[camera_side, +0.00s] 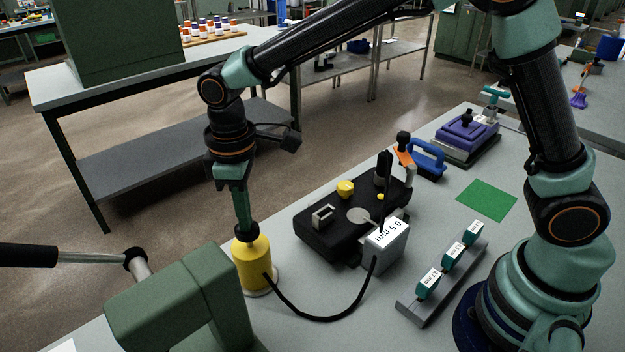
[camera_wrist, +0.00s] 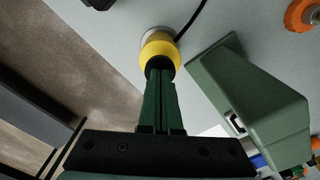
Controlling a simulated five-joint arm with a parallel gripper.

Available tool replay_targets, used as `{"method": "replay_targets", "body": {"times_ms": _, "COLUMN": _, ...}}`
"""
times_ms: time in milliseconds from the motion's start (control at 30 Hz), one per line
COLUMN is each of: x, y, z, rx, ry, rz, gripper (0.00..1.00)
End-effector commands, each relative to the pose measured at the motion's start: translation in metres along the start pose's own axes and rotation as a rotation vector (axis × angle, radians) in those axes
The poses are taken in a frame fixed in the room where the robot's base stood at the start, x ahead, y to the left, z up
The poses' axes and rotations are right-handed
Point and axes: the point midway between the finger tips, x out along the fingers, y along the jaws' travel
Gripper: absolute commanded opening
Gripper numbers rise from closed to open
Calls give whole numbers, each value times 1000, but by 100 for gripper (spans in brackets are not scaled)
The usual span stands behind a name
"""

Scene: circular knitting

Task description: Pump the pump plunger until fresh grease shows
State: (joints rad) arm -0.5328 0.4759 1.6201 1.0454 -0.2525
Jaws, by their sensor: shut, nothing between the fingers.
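The grease pump is a yellow cylinder (camera_side: 254,266) on a pale round base, standing near the left edge of the table. A black hose (camera_side: 318,318) runs from it to a grey block marked "0.5 mm" (camera_side: 385,248). My gripper (camera_side: 243,225) points straight down over the pump, its shut fingers at the dark plunger top. The wrist view shows the shut fingers (camera_wrist: 161,95) meeting the black plunger knob (camera_wrist: 160,63) above the yellow body (camera_wrist: 161,47). Nothing is between the fingers. Most of the plunger is hidden by the fingers. I cannot make out any grease.
A green machine frame (camera_side: 180,300) with a black-handled lever (camera_side: 60,256) stands close at the front left. A black fixture (camera_side: 345,225) with a yellow knob lies right of the pump. A rack of labelled green pieces (camera_side: 440,275) and a green mat (camera_side: 487,200) are further right.

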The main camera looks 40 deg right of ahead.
Motion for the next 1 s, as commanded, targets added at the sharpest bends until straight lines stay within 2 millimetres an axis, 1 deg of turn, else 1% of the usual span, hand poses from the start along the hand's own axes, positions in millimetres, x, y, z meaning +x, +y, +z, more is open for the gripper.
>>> {"method": "replay_targets", "body": {"times_ms": 167, "x": 1, "y": 0, "z": 0, "rx": 0, "ry": -2, "rz": -1, "gripper": 0}}
{"method": "replay_targets", "body": {"times_ms": 500, "x": 14, "y": 0, "z": 0, "rx": 0, "ry": -2, "rz": 0, "gripper": 0}}
{"method": "replay_targets", "body": {"times_ms": 633, "x": 14, "y": 0, "z": 0, "rx": 0, "ry": -1, "rz": 0, "gripper": 0}}
{"method": "replay_targets", "body": {"times_ms": 833, "x": 10, "y": 0, "z": 0, "rx": 0, "ry": 0, "rz": 0, "gripper": 0}}
{"method": "replay_targets", "body": {"times_ms": 1000, "x": -3, "y": 0, "z": 0, "rx": 0, "ry": 1, "rz": 0, "gripper": 0}}
